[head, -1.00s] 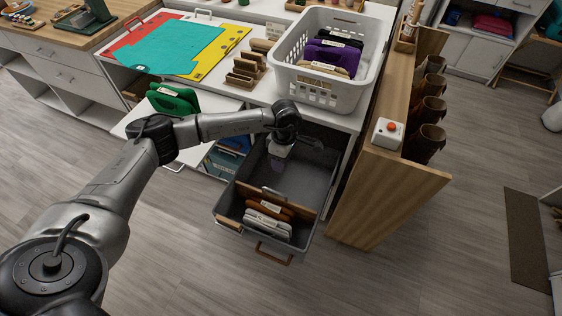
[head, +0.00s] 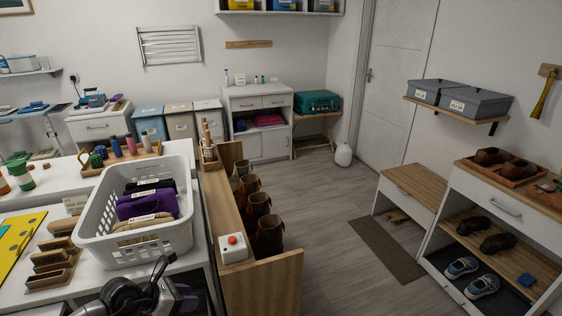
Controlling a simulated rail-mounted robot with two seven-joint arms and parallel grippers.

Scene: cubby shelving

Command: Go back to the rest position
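My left arm's dark wrist and silver hand show at the bottom edge, in front of the white basket. My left gripper (head: 174,301) is mostly cut off by the frame, and its fingertips cannot be made out. A dark grey strip of the open drawer (head: 203,289) shows beside it, and the drawer's contents are out of frame. My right gripper is not in view.
A white basket (head: 133,240) with folded purple and dark cloths stands on the counter. Right of it is a wooden boot rack (head: 268,280) with brown boots and a red-button box (head: 233,248). Open floor (head: 335,220) lies before the shoe shelves (head: 470,232).

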